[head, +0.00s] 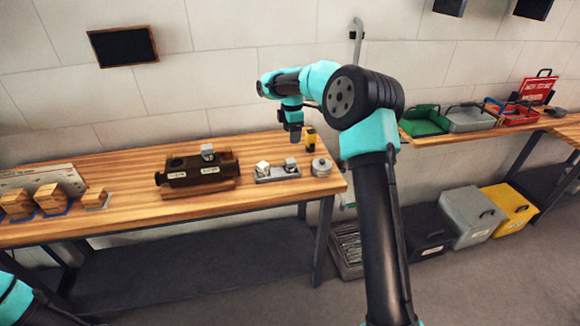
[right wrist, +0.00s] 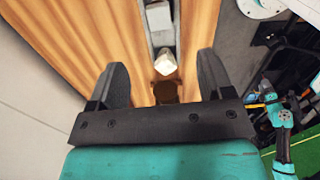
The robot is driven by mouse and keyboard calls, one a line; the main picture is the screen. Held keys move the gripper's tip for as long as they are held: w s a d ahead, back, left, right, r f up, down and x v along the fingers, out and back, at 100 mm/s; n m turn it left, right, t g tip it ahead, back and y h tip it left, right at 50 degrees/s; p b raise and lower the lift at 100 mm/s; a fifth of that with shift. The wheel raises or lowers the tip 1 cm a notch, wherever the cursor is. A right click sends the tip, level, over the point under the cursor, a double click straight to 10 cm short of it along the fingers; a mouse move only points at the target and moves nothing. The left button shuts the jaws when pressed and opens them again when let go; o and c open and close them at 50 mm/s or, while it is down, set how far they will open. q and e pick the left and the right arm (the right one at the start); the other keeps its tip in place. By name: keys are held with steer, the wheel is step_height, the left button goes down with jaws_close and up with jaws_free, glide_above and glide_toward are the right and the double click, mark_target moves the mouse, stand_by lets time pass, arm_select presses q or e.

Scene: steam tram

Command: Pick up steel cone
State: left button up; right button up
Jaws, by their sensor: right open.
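A grey tray (head: 277,178) on the wooden workbench holds two small pale metal pieces, a left one (head: 263,168) and a right one (head: 290,164). Another small metal piece (head: 207,152) sits on a dark block. I cannot tell for sure which is the steel cone. My right gripper (head: 294,135) hangs above the back of the bench, behind the tray. In the right wrist view the gripper (right wrist: 163,82) is open and empty, with a pale faceted piece (right wrist: 165,62) at the tray's end, ahead between the fingers. My left gripper is out of view.
A dark model body (head: 185,180) stands left of the tray. A round grey disc (head: 321,168) is at its right, with a yellow-black object (head: 310,140) behind. Wooden blocks (head: 50,198) stand at the far left. The bench front is mostly clear; the wall is close behind.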

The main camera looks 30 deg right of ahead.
mark_target(290, 160)
step_height(290, 160, down, 9)
steer(key=shift+f, duration=0.1)
stand_by(0.4)
steer(key=shift+w+a+f, duration=0.1)
steer(key=shift+f, duration=1.2)
steer(key=shift+w+a+f, duration=0.1)
steer(key=shift+f, duration=1.2)
steer(key=c, duration=1.2)
